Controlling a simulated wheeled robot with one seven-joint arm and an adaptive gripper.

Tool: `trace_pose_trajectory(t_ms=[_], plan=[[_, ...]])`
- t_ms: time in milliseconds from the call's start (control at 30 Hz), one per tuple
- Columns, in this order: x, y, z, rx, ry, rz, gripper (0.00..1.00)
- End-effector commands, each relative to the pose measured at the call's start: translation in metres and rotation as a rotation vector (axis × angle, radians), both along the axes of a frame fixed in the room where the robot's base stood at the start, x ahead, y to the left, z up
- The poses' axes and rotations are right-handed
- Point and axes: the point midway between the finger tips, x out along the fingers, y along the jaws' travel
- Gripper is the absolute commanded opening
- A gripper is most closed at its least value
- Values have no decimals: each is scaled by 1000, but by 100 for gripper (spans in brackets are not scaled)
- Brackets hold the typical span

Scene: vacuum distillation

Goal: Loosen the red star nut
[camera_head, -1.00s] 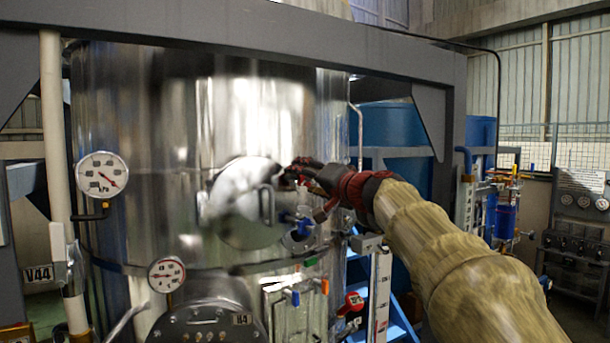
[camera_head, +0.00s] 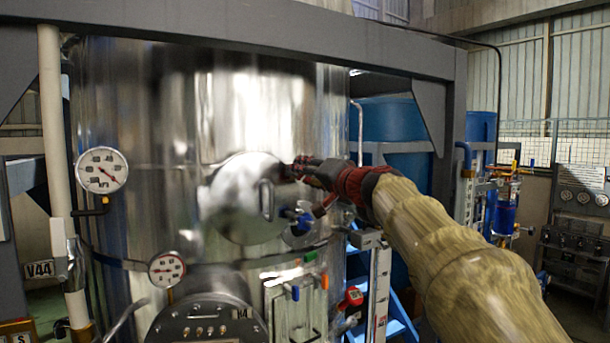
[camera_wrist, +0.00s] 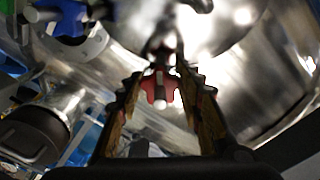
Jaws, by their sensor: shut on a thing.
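The red star nut (camera_wrist: 161,87) shows in the wrist view between the tips of my gripper (camera_wrist: 160,78), whose two fingers close on it from both sides. In the head view my gripper (camera_head: 298,168) is at the right edge of the round hatch cover (camera_head: 238,200) on the shiny steel tank (camera_head: 130,150). The nut itself is too small and covered to make out clearly in the head view. The hatch cover looks closed against the tank and carries a vertical handle (camera_head: 266,200).
A blue valve handle (camera_head: 303,219) sits just below my gripper. Two dial gauges (camera_head: 101,170) (camera_head: 167,270) are at the left. Below are a flanged port (camera_head: 205,322) and a sight-glass frame (camera_head: 297,300) with small coloured handles. Blue stairs and a blue tank (camera_head: 395,125) stand behind the arm.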

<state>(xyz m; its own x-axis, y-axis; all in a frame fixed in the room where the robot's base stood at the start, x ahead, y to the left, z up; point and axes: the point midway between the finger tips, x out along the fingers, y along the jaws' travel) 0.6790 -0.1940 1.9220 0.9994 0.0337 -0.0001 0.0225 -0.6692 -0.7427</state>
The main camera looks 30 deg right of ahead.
Motion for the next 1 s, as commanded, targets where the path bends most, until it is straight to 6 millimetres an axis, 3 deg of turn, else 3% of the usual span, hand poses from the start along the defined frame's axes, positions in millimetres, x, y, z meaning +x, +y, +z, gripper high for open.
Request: trace_pose_trajectory(t_ms=[100,867,900,1000], plan=[[0,0,0,0,0,0,11],[0,0,0,-122,-4,0,11],[0,0,0,-121,-4,0,38],[0,0,0,-121,-4,0,43]])
